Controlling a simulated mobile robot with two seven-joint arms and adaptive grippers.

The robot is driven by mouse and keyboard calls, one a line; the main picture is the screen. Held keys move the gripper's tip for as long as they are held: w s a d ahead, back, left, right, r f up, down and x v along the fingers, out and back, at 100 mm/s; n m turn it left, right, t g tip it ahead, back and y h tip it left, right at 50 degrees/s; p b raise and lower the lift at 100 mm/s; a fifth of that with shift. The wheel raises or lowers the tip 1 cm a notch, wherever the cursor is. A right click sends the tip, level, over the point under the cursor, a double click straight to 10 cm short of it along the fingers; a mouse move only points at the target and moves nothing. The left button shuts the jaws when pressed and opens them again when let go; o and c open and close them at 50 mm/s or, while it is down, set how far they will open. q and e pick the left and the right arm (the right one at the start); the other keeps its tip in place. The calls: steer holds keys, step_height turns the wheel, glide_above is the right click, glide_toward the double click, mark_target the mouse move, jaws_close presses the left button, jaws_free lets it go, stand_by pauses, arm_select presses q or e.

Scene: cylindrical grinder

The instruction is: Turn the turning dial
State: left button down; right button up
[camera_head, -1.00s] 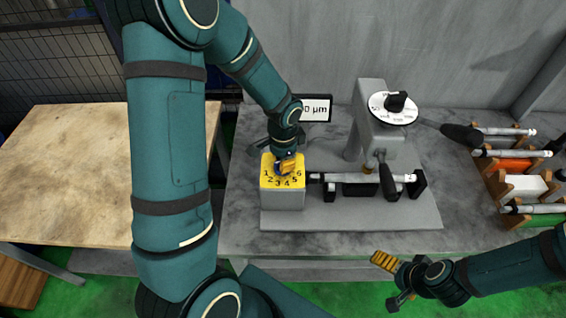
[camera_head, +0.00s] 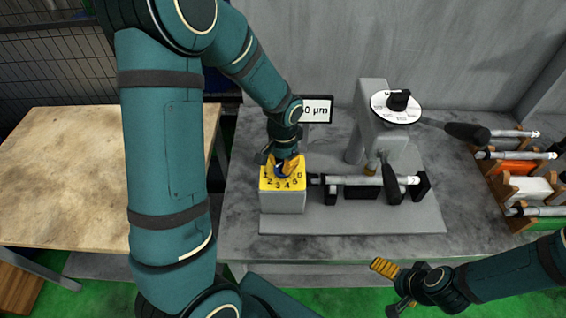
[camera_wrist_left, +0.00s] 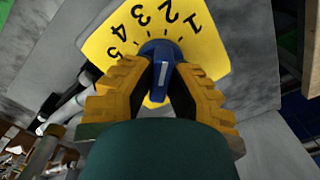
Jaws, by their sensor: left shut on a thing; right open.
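The turning dial (camera_wrist_left: 161,55) is a blue knob with a pale pointer mark. It sits on a yellow face (camera_head: 270,184) with black numbers, on top of a grey block (camera_head: 283,202) at the left of the grinder. My left gripper (camera_head: 287,166) reaches down over it. In the left wrist view its yellow ribbed fingers (camera_wrist_left: 160,85) are shut on the dial from both sides. My right gripper (camera_head: 386,283) is open and empty, low at the right, in front of the table.
A display (camera_head: 317,109) reading µm stands behind the dial. A second, white round dial (camera_head: 395,107) and a black-handled lever (camera_head: 467,131) are on the grey column. A cylinder (camera_head: 345,180) lies on supports. A wooden rack (camera_head: 512,188) holds several parts at right. A wooden table (camera_head: 95,170) is clear.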

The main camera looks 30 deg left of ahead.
mark_target(283, 163)
arm_select(q)
steer(key=shift+f, duration=0.1)
steer(key=c, duration=0.9)
jaws_free()
steer(key=shift+c, duration=0.2)
steer(key=shift+r, duration=0.4)
step_height(283, 163, up, 11)
steer(key=shift+r, duration=0.15)
steer(key=shift+s, duration=0.1)
